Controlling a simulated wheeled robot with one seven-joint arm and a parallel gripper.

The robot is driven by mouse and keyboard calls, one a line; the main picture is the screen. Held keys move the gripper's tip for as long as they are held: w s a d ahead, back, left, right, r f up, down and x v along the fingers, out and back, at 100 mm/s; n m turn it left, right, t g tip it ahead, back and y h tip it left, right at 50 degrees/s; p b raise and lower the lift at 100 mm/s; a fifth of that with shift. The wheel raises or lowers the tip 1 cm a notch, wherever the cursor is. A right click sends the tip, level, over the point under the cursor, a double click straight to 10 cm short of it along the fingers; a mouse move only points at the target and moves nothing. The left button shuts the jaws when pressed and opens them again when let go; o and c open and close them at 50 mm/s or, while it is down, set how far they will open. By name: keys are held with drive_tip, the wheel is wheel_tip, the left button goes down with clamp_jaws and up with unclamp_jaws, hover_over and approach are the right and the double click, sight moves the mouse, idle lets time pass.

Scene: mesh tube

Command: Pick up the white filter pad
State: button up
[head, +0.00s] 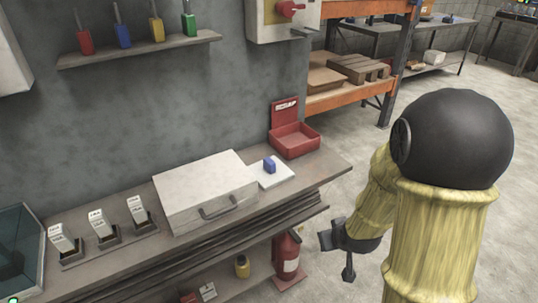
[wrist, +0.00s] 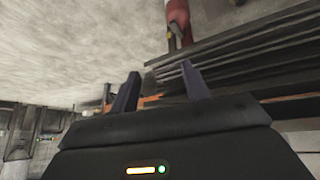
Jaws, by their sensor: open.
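A flat white pad (head: 282,178) lies on the workbench, right of the white case, with a small blue block (head: 269,165) resting on top of it. My gripper (head: 338,252) hangs in the air beyond the bench's right end, lower and to the right of the pad, not touching it. In the wrist view my gripper (wrist: 160,70) shows two dark fingers spread apart with nothing held between them. The pad does not show in the wrist view.
The white case (head: 205,190) stands left of the pad and a red open bin (head: 296,140) behind it. The bench (head: 325,168) has a bare right corner. A fire extinguisher (head: 286,255) stands below; it also shows in the wrist view (wrist: 178,15).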

drive_tip(key=w+a+r+n+t+y+p, duration=0.1)
drive_tip(key=w+a+r+t+p, duration=0.1)
drive_tip(key=w+r+p, duration=0.15)
drive_tip(key=n+t+y+p, duration=0.35)
drive_tip(key=y+p, duration=0.35)
drive_tip(key=p, duration=0.8)
approach(272, 165)
drive_tip(key=s+d, duration=0.3)
drive_tip(key=s, duration=0.2)
drive_tip(key=shift+w+a+r+m+t, duration=0.1)
drive_tip(key=shift+w+r+m+t, duration=0.15)
drive_tip(key=shift+t, duration=0.2)
drive_tip(key=shift+f, duration=0.15)
drive_tip(key=b+x, duration=1)
drive_tip(key=x, duration=0.1)
drive_tip(key=shift+w+a, duration=0.4)
drive_tip(key=shift+w, duration=0.05)
